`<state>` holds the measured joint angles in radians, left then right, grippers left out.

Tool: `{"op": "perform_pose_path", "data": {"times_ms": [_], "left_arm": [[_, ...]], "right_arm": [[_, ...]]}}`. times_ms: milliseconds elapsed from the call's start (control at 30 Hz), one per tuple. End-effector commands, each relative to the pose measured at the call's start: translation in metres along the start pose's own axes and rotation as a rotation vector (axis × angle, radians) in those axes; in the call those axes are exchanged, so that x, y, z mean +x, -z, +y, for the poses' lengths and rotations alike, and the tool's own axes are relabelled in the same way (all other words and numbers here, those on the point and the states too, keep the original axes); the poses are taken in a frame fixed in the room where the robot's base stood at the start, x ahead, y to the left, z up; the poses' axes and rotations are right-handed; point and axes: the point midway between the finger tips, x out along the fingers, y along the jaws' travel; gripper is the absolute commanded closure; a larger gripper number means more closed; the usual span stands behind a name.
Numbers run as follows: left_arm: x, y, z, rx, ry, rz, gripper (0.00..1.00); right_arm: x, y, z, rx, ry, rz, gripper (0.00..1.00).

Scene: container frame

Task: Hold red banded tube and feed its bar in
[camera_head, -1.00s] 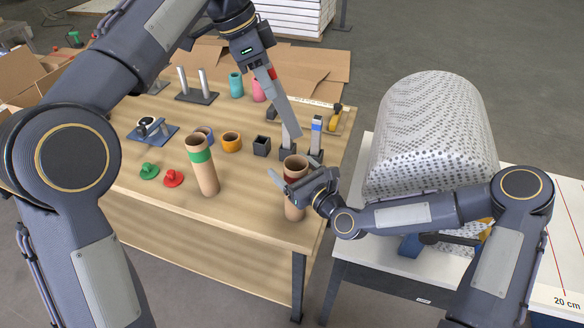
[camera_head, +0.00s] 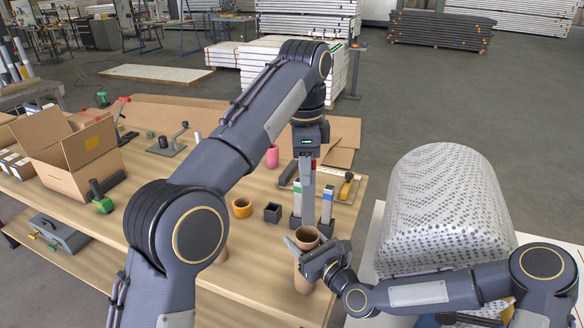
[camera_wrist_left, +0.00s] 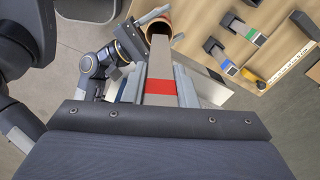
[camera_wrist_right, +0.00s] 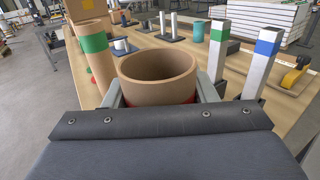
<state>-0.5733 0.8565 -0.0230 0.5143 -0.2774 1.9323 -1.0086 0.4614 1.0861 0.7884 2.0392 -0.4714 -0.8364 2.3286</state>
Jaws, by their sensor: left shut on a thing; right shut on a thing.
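The red banded tube (camera_head: 304,275) is brown cardboard and stands upright with its open mouth up. My right gripper (camera_head: 318,258) is shut around its upper part; the right wrist view shows the tube's mouth (camera_wrist_right: 158,72) empty and a bit of its red band (camera_wrist_right: 177,101). My left gripper (camera_head: 307,160) is shut on a grey bar (camera_head: 308,200), with a red band (camera_wrist_left: 160,87) close to the jaws. The bar hangs nearly upright, its lower end just above the mouth in the head view. The bar does not show in the right wrist view.
A green-banded bar (camera_wrist_right: 220,48) and a blue-banded bar (camera_wrist_right: 262,55) stand in holders close behind the tube. A green-banded tube (camera_wrist_right: 93,45) stands to the left.

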Motion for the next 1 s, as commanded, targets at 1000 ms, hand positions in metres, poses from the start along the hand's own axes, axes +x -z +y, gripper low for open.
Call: {"op": "perform_pose_path", "data": {"times_ms": [1000], "left_arm": [[0.037, 0.002, 0.0, 0.005, -0.002, -0.024, 1.0]], "right_arm": [[0.0, 0.0, 0.0, 0.001, 0.0, 0.001, 0.76]]}}
